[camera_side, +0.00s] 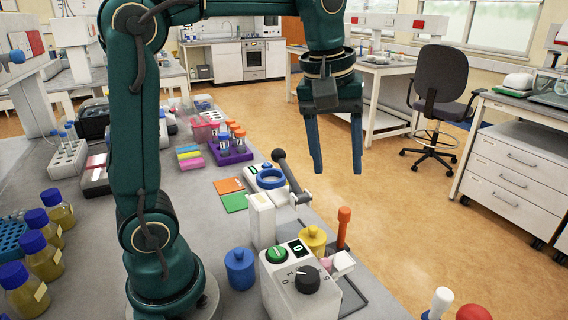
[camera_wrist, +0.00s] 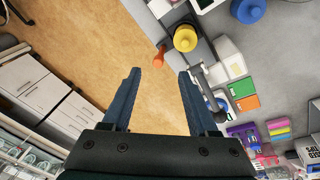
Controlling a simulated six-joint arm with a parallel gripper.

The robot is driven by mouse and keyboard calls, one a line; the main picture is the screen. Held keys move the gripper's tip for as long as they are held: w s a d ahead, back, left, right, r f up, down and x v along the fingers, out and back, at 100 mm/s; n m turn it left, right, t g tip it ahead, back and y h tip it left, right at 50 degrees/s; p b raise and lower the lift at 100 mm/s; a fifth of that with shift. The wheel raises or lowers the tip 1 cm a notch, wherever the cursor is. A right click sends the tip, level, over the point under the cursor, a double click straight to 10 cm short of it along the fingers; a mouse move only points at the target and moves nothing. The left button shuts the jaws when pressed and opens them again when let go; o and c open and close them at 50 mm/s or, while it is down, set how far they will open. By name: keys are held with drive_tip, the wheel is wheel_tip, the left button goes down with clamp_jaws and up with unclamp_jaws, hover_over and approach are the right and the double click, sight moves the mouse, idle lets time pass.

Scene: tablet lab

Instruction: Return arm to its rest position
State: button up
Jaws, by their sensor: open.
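My gripper (camera_side: 337,172) is in the upper middle of the side view, pointing down. Its two blue fingers are apart with nothing between them. It hangs in the air and appears against the floor, to the right of the bench devices. In the wrist view my gripper (camera_wrist: 158,75) also shows open and empty, with the brown floor between the fingers. My green arm rises from the bench at the left and bends over the top of the side view.
The grey bench (camera_side: 205,235) holds a white device with knobs (camera_side: 300,285), a blue pot (camera_side: 240,268), a yellow pot (camera_side: 313,240), an orange-handled stick (camera_side: 344,225), a purple tube rack (camera_side: 230,152) and several blue-capped bottles (camera_side: 57,208).

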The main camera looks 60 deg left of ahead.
drive_tip(key=s+f+m+t, duration=0.1)
drive_tip(key=s+m, duration=0.2)
drive_tip(key=s, duration=0.1)
drive_tip(key=s+d+f+m+t, duration=0.1)
drive_tip(key=s+f+m, duration=0.1)
drive_tip(key=s, duration=0.2)
drive_tip(key=s+d+f+m+t, duration=0.1)
drive_tip(key=s+f+m, duration=0.1)
drive_tip(key=s+m, duration=0.1)
drive_tip(key=shift+s+d+f+m, duration=0.15)
drive_tip(key=shift+s+f+m, duration=0.15)
drive_tip(key=shift+s, duration=0.15)
drive_tip(key=shift+w+f+m, duration=0.1)
drive_tip(key=shift+m, duration=0.3)
drive_tip(key=shift+w, duration=0.1)
